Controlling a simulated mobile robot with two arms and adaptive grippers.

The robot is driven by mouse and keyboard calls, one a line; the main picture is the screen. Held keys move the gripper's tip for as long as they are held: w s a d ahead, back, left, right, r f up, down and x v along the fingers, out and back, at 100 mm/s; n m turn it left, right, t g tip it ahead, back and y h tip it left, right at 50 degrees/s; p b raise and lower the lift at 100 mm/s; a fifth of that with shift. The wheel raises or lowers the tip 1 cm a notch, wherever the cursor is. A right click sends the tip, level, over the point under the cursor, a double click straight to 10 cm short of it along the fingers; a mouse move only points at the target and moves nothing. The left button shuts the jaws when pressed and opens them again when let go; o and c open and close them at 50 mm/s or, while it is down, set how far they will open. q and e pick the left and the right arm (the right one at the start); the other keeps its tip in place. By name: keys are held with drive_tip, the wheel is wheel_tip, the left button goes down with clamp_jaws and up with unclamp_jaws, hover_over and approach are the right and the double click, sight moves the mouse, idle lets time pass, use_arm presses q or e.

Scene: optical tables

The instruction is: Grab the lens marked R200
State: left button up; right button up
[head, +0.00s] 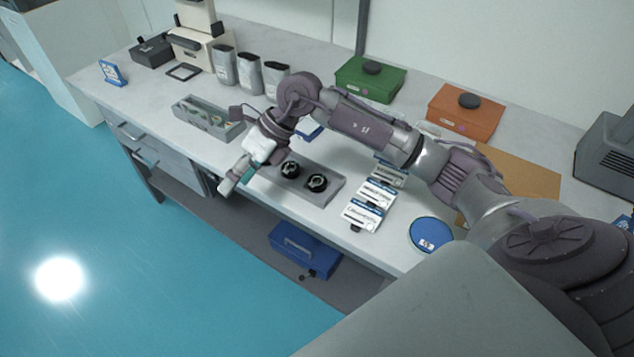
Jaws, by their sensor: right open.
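Two black round lens-like pieces stand on a grey tray (330,193) near the table's front edge: a left black piece (290,169) and a right black piece (317,182). No R200 marking is legible on either, so I cannot tell which lens is which. My right gripper (236,181) is open, just left of the tray and close to the table's front edge, apart from both black pieces. My right arm crosses above the table and hides part of the area behind the tray. My left gripper is not in view.
A grey bin (207,118) with small items lies left of my right gripper. White labelled boxes (368,205) and a blue round item (431,234) lie right of the tray. Green (369,80) and orange (465,107) boxes stand behind. A blue case (304,250) is on the lower shelf.

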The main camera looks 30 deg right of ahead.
drive_tip(key=w+d+h, duration=0.1)
drive_tip(key=d+h, duration=0.2)
drive_tip(key=d, duration=0.5)
drive_tip(key=m+g+h+p, duration=0.1)
drive_tip(key=m+h+p, duration=0.1)
drive_tip(key=h, duration=0.3)
hover_over(317, 180)
wheel_tip(317, 180, down, 6)
drive_tip(key=shift+f, duration=0.2)
wheel_tip(317, 180, down, 5)
drive_tip(key=shift+s+r+p, duration=0.1)
drive_tip(key=shift+r+p, duration=0.05)
drive_tip(key=shift+p, duration=0.75)
drive_tip(key=shift+f, duration=0.55)
drive_tip(key=c, duration=0.9)
drive_tip(key=shift+r, duration=0.1)
